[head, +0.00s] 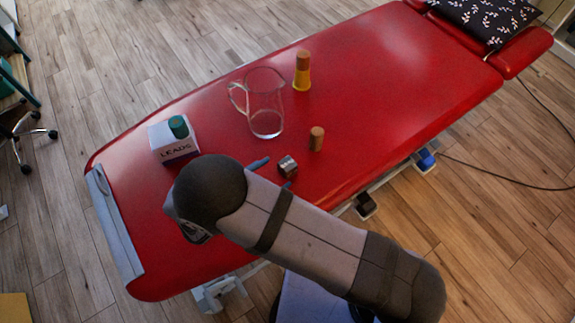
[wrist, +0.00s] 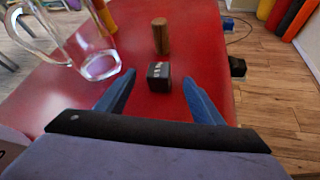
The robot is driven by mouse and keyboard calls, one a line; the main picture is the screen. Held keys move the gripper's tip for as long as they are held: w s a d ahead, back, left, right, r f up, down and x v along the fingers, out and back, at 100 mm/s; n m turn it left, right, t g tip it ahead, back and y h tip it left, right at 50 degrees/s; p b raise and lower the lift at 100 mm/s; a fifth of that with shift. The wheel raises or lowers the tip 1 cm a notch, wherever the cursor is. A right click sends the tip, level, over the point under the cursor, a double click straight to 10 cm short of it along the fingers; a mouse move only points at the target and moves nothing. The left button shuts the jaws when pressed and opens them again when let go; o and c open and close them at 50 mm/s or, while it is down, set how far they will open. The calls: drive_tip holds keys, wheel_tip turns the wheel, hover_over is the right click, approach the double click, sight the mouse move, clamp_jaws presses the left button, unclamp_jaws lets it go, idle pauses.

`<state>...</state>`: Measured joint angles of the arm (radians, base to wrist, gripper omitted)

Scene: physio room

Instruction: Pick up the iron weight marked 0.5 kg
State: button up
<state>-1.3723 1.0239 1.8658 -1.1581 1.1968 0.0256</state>
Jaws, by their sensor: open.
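A small dark metal block with a pale marking, which looks like the iron weight (wrist: 158,77), stands on the red couch. I cannot read the marking. In the head view the weight (head: 288,166) shows just beyond my arm, near the gripper's fingers. My gripper (wrist: 157,92) is open, with its two blue fingers apart. In the wrist view the weight stands between and slightly beyond the fingertips, with none of it visibly touched. In the head view my gripper (head: 273,173) is partly hidden by my own arm.
A wooden cylinder (head: 316,139) stands close behind the weight. A clear glass jug (head: 266,122) is to its left, with a yellow bottle with a wooden cap (head: 302,75) farther back. A box marked LEADS (head: 174,146) carries a green-topped item (head: 178,126). The red couch (head: 400,80) is bare at right.

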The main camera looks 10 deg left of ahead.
sight(286, 166)
drive_tip(key=shift+p+x, duration=1.05)
drive_tip(key=shift+x, duration=1.65)
drive_tip(key=shift+a+f, duration=0.15)
clamp_jaws()
wheel_tip(286, 166, up, 10)
drive_tip(key=b, duration=0.1)
drive_tip(key=shift+b, duration=0.3)
